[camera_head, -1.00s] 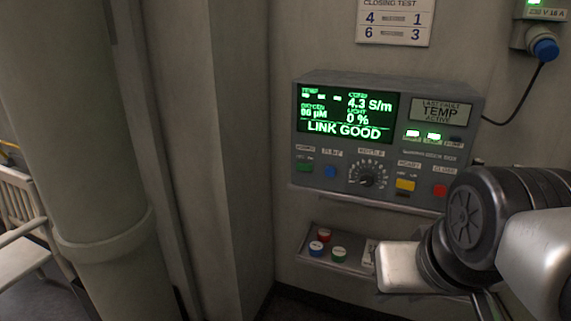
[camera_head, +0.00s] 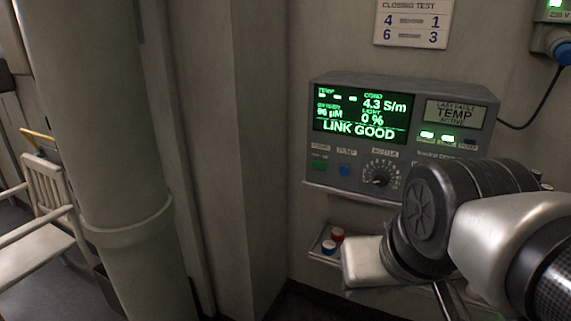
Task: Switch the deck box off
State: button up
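The deck box (camera_head: 455,92) is a grey panel unit on the wall shelf. Its green screen (camera_head: 361,116) is lit and reads LINK GOOD, 4.3 S/m and 0 %. A small green switch (camera_head: 319,165) is at the lower left of its face, with a blue button (camera_head: 344,170) and a round dial (camera_head: 380,174) to its right. My arm covers the lower right of the face. The pale block at the end of my arm, seemingly my gripper (camera_head: 365,262), is below the box, in front of the lower tray. Its fingertips cannot be made out.
A thick pipe (camera_head: 110,150) and a white chair (camera_head: 48,205) stand at left. A closing test card (camera_head: 412,22) and a blue plug (camera_head: 561,46) with a cable are on the wall.

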grip_shut()
dwell(1.5)
